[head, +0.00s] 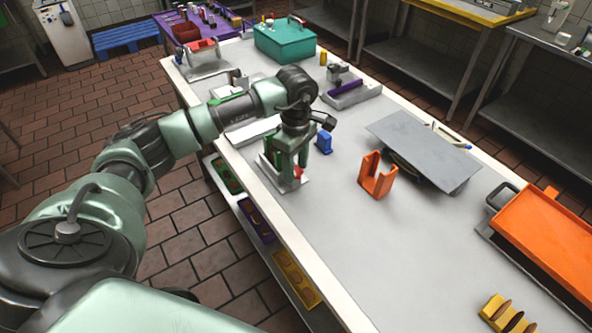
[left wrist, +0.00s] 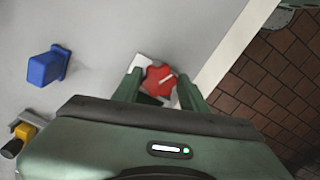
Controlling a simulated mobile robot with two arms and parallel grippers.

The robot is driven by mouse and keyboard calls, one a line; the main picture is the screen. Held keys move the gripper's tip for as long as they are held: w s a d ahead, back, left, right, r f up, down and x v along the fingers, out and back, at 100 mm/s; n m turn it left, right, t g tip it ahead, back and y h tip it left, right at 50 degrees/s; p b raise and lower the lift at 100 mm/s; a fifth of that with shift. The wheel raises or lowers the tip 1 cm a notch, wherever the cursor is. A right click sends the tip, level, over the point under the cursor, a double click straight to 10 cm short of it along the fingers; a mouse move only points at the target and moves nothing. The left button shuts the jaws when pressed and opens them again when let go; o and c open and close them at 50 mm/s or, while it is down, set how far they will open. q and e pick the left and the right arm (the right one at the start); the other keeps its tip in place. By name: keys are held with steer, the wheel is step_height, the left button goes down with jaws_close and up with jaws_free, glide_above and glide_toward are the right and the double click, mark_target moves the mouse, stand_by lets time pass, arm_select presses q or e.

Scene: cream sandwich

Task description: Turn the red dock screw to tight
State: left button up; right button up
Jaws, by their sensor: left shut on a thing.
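The red dock screw (left wrist: 157,73) shows between my left gripper's fingers in the left wrist view, a red knob with a short pale mark running diagonally on its top. In the head view a little of its red (head: 298,172) shows beside the fingers. My left gripper (head: 289,178) points down over it at the table's left edge and is shut on it; it also shows in the left wrist view (left wrist: 160,92). A pale dock plate (head: 296,188) lies under the fingers, mostly hidden by them. My right gripper is in neither view.
A blue block (head: 323,142) stands just beyond the gripper. An orange U-shaped holder (head: 376,176) and a grey slanted board (head: 425,150) stand to the right. An orange tray (head: 550,238) lies farther right. A teal box (head: 285,42) is at the far end. The near table middle is clear.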

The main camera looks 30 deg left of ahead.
arm_select(q)
steer(key=m+b, duration=0.2)
steer(key=shift+f+m+b, duration=0.15)
steer(key=shift+m+b, duration=0.15)
steer(key=shift+m, duration=0.1)
steer(key=m+b, duration=0.2)
steer(key=shift+m, duration=0.4)
steer(key=m+b, duration=0.2)
steer(key=m, duration=0.1)
steer(key=shift+s+a, duration=0.1)
steer(key=shift+s, duration=0.05)
steer(key=shift+r+m+b, duration=0.2)
steer(key=shift+m+b, duration=0.5)
steer(key=shift+m, duration=0.5)
steer(key=o, duration=1.4)
steer(key=shift+c, duration=0.2)
steer(key=shift+r, duration=0.1)
